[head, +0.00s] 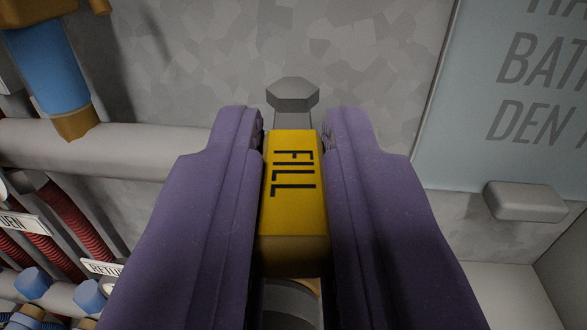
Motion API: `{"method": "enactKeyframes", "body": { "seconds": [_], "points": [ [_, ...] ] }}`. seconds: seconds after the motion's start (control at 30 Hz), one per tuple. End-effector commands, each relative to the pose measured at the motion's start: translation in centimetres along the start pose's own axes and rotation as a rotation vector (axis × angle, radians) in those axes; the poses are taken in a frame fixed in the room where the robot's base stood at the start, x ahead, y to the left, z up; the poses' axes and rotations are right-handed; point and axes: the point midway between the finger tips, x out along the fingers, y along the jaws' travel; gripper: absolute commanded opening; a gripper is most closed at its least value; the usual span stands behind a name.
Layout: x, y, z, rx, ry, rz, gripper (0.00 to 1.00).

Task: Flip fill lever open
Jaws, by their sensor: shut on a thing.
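The fill lever (293,180) is a yellow block with "FILL" in black letters, in the middle of the head view. My gripper (293,145) has purple fingers, one on each side of the yellow block, and is shut on it. A grey hexagonal nut (293,94) shows just beyond the lever's far end. A round grey fitting (290,300) shows partly below the lever's near end, between the fingers. The fingers hide the lever's sides and much of what lies around its base.
A grey pipe (150,150) runs in from the left, with a blue and brass fitting (50,70) above. Red ribbed conduits (78,225) and blue caps (33,282) are at lower left. A pale lettered panel (510,90) and a grey handle-like block (525,201) are at right.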

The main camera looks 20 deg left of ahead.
Motion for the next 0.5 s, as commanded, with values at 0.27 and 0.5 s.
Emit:
{"method": "enactKeyframes", "body": {
  "seconds": [0.27,0.5],
  "points": [
    [0.04,-0.54,0.05,0.001,-0.001,0.108,0.00],
    [0.08,-0.60,0.00,0.002,0.000,0.139,0.00]
  ]
}}
